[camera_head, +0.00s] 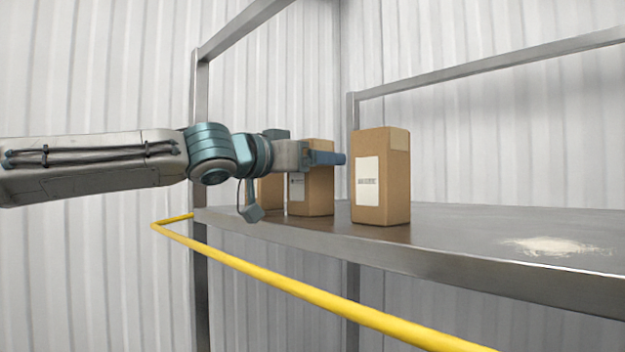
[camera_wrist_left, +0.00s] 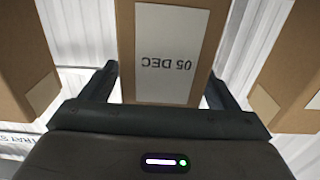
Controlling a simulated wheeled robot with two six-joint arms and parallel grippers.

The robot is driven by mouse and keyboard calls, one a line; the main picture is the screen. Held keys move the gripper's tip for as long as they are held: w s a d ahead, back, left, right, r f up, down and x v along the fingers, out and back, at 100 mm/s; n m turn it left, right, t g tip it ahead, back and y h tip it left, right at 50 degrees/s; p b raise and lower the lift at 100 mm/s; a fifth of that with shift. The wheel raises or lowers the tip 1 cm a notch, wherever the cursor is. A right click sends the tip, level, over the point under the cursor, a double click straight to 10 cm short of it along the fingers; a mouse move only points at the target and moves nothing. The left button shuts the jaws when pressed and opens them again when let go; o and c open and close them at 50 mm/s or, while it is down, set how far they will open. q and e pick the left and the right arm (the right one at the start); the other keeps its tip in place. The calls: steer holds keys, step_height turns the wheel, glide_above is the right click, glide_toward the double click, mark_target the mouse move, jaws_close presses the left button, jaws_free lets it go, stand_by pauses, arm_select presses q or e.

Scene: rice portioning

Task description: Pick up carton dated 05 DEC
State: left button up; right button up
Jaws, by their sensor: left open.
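The brown carton (camera_wrist_left: 124,45) with a white label reading 05 DEC, upside down in the left wrist view, stands between the two fingers of my left gripper (camera_wrist_left: 162,78). The fingers are open, one on each side of it; I cannot tell whether they touch it. In the head view it appears to be the middle carton (camera_head: 318,203) on the shelf, partly hidden by my left gripper (camera_head: 328,158). Its label is too small to read there. My right gripper is not in view.
Another carton (camera_head: 395,185) stands to the right and one (camera_head: 270,195) to the left, partly hidden by my arm. The metal shelf (camera_head: 450,255) has a pale spill (camera_head: 550,246) at right. A yellow rail (camera_head: 300,291) runs along its front.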

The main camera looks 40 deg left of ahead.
arm_select(q)
steer(key=shift+w+d, duration=0.1)
steer(key=shift+w, duration=0.1)
steer(key=shift+s+r, duration=0.1)
steer(key=shift+s, duration=0.25)
steer(key=shift+c, duration=1.1)
steer(key=c, duration=1.1)
steer(key=shift+o, duration=0.2)
